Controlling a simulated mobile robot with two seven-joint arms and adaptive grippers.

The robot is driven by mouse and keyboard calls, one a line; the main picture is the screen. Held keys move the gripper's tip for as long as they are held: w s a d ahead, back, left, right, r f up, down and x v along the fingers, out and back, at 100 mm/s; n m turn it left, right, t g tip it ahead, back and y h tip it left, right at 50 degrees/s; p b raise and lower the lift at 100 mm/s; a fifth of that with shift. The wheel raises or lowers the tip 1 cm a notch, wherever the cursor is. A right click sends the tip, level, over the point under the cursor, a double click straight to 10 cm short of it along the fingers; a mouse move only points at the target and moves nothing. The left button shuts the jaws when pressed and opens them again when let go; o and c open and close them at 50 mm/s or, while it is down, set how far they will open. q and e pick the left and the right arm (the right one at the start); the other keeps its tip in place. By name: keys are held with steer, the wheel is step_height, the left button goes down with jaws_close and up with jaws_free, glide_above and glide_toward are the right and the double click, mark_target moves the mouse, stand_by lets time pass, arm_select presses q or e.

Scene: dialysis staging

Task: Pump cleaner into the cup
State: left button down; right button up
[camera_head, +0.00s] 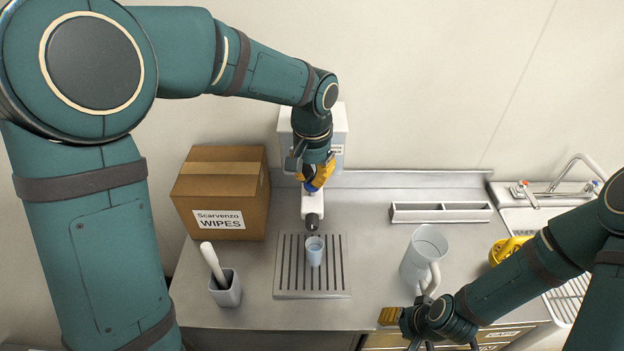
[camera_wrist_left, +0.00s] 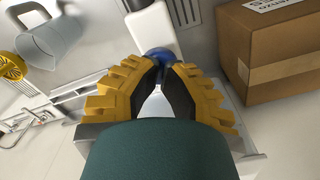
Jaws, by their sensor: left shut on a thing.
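A small pale blue cup (camera_head: 314,257) stands upright on the slotted drip tray (camera_head: 282,286), just in front of the dispenser's dark nozzle tip (camera_head: 312,221). The white cleaner dispenser (camera_head: 340,122) stands at the back against the wall, with its spout (camera_head: 311,204) reaching forward. My left gripper (camera_head: 317,180) is at the spout's upper part, shut on a blue knob (camera_wrist_left: 158,53), which shows between the yellow fingertips (camera_wrist_left: 160,70) in the left wrist view. My right gripper (camera_head: 392,330) is low at the counter's front edge, near the jug; its opening is unclear.
A cardboard wipes box (camera_head: 237,185) and a grey holder with a white-handled tool (camera_head: 226,290) stand left. A translucent jug (camera_head: 420,255), a divided tray (camera_head: 440,212), a yellow object (camera_head: 505,248) and a sink with faucet (camera_head: 560,188) lie right.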

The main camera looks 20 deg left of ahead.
arm_select(q)
steer(key=shift+r+p, duration=1.05)
steer(key=shift+r, duration=0.4)
arm_select(e)
steer(key=shift+r, duration=1.2)
arm_select(q)
steer(key=shift+f, duration=0.35)
arm_select(e)
steer(key=shift+f, duration=0.2)
arm_select(q)
steer(key=shift+f+b, duration=0.35)
steer(key=shift+b, duration=0.1)
arm_select(e)
steer(key=shift+f, duration=0.25)
arm_select(q)
steer(key=shift+f+b, duration=1.15)
steer(key=shift+f, duration=0.6)
arm_select(e)
steer(key=shift+f, duration=1.15)
arm_select(q)
steer(key=shift+r, duration=0.1)
arm_select(e)
steer(key=shift+r, duration=0.1)
arm_select(q)
steer(key=shift+r+p, duration=1.95)
steer(key=shift+r, duration=0.35)
arm_select(e)
steer(key=shift+r, duration=1.9)
